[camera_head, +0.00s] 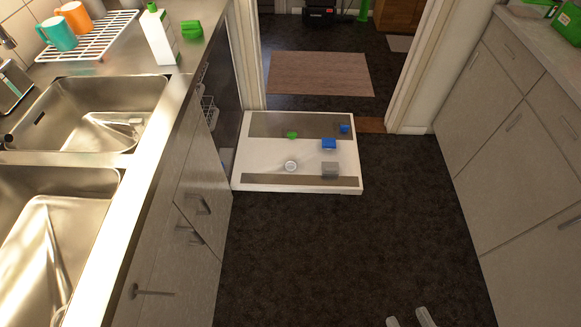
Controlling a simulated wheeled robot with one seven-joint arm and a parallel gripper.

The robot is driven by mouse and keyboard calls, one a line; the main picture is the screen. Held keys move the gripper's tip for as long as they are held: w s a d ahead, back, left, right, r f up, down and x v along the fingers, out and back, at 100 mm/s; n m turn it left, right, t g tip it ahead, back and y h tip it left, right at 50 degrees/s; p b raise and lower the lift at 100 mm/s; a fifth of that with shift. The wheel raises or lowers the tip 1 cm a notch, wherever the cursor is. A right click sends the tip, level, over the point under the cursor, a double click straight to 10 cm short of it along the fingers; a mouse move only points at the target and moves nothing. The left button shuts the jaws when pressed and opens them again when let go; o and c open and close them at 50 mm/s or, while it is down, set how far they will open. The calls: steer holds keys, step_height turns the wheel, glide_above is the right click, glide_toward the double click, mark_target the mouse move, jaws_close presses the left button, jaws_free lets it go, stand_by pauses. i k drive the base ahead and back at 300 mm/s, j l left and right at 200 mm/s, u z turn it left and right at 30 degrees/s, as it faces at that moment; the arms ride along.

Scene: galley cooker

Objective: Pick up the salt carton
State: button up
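A tall white carton (158,38) with a green side edge stands on the counter at the upper left, beyond the sinks. It looks like the salt carton, but no lettering can be read. My gripper (409,320) shows only as two pale fingertips at the bottom edge, right of the middle. The fingertips are apart with nothing visible between them. The gripper is low over the dark floor, far from the carton and to its right.
A green object (191,29) sits just right of the carton. A dish rack (92,42) with an orange and a teal mug is left of it. Dark floor (340,245) between the cabinets is clear.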

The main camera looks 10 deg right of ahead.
mark_target(155, 24)
steer(key=i+j+u, duration=0.15)
steer(key=i+u, duration=0.2)
steer(key=i, duration=0.2)
steer(key=i+u, duration=0.35)
steer(key=i, duration=0.25)
